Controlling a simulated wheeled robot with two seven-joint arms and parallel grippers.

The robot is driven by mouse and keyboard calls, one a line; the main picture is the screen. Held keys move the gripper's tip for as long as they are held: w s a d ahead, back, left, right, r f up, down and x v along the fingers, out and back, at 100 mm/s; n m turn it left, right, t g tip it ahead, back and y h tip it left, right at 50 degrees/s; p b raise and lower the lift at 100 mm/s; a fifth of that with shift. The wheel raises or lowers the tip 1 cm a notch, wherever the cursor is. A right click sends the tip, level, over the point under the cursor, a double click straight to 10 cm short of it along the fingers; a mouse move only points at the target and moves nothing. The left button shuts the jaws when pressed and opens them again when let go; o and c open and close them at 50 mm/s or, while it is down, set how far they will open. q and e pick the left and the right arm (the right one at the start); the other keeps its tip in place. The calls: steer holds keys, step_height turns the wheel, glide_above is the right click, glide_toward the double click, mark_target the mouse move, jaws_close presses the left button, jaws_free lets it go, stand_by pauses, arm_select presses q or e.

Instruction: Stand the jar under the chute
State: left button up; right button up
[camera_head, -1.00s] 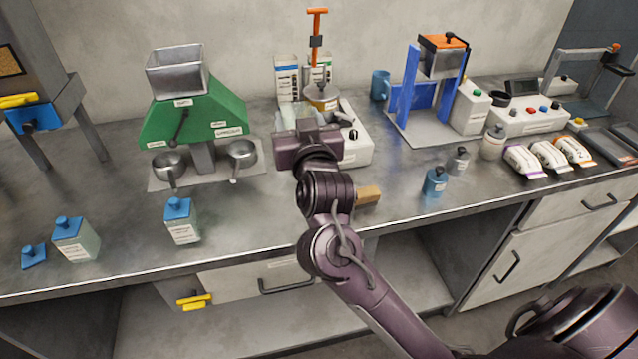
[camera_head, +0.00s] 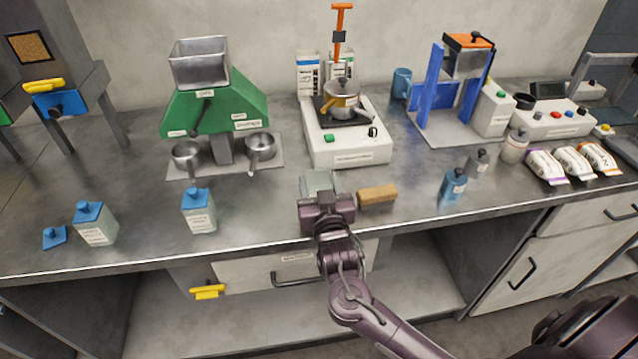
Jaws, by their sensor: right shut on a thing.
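My right gripper (camera_head: 320,190) is in front of the white hotplate unit, over the front part of the bench. It is shut on a pale grey-green, box-like thing (camera_head: 318,181), mostly hidden behind the gripper; it looks like a jar body without a lid, but I cannot be sure. I cannot tell whether it touches the bench. Two similar jars with blue lids, one on the left (camera_head: 95,225) and one nearer the middle (camera_head: 198,212), stand upright on the bench. A loose blue lid (camera_head: 55,237) lies at far left. No part is clearly recognisable as the chute. My left gripper is not in view.
A green machine with a steel hopper (camera_head: 200,64) and two pans stands back left. A pan sits on the white hotplate unit (camera_head: 348,158). A tan block (camera_head: 377,196) lies right beside my gripper. A grey frame (camera_head: 113,115) stands far left.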

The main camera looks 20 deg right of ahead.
steer(key=shift+f, duration=0.15)
steer(key=o, duration=1.2)
